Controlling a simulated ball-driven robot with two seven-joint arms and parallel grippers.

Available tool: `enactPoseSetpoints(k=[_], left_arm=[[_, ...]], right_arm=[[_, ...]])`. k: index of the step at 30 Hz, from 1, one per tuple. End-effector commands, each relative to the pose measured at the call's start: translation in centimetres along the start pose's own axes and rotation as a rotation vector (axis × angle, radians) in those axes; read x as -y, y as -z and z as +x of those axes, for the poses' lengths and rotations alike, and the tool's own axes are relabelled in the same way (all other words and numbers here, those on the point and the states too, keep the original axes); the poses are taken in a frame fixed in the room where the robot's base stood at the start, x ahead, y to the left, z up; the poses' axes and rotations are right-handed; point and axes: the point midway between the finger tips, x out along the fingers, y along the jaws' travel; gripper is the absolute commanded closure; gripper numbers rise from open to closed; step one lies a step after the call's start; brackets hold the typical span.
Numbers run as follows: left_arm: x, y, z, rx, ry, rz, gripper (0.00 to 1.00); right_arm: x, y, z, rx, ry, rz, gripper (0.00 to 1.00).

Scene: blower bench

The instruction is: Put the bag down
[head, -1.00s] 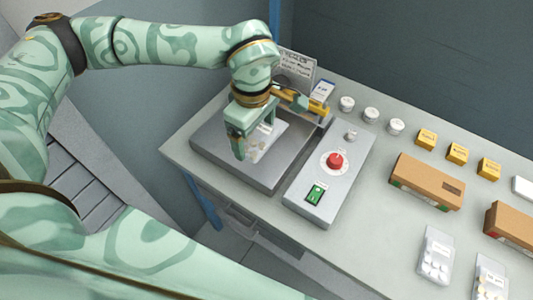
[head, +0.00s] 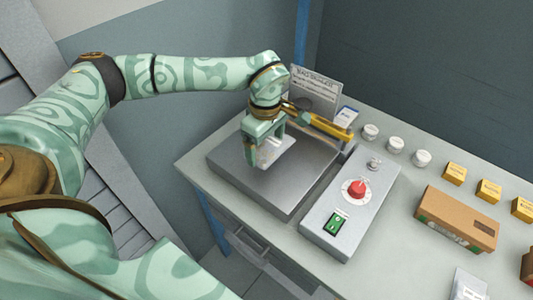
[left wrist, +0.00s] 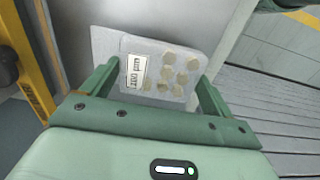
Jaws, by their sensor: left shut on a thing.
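The bag is a small clear pouch with several pale round tablets and a white printed label; it shows in the left wrist view (left wrist: 172,72) and, small, in the head view (head: 275,152). My left gripper (head: 263,148) is shut on it, with one finger at each side of the bag in the left wrist view (left wrist: 152,84). The bag is over the flat grey plate (head: 232,172) of the bench machine. I cannot tell whether it touches the plate. My right gripper is not in view.
A yellow-handled bar (head: 330,128) stands close to the right of my left gripper. The control box (head: 325,238) with a red knob is right of the plate. White jars (head: 395,145), yellow boxes (head: 488,190) and a brown carton (head: 455,218) stand further right. The plate's front is clear.

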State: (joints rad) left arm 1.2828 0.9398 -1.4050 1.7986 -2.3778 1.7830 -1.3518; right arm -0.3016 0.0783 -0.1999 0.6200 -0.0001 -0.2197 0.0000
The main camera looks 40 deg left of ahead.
Motion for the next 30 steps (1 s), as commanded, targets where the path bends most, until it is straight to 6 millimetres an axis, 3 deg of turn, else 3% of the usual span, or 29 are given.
enactPoseSetpoints(k=[5,11,21,22,23,30], left_arm=[[-0.7,0.6,1.3,0.0,0.001,-0.002,0.42],[-0.7,0.7,4.4,0.001,0.003,0.0,0.42],[-0.8,0.7,4.5,0.0,-0.001,0.0,0.42],[-0.8,0.7,4.5,0.0,-0.001,0.0,0.11],[-0.8,0.7,4.5,0.0,-0.001,0.0,0.02],[-0.8,0.7,4.5,0.0,-0.001,0.001,0.0]], right_arm=[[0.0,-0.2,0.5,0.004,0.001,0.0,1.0],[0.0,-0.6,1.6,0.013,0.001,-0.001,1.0],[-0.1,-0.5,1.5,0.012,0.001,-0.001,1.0],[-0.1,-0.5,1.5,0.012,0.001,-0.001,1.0],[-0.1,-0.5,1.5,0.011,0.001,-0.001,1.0],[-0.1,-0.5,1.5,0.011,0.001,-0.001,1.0]])
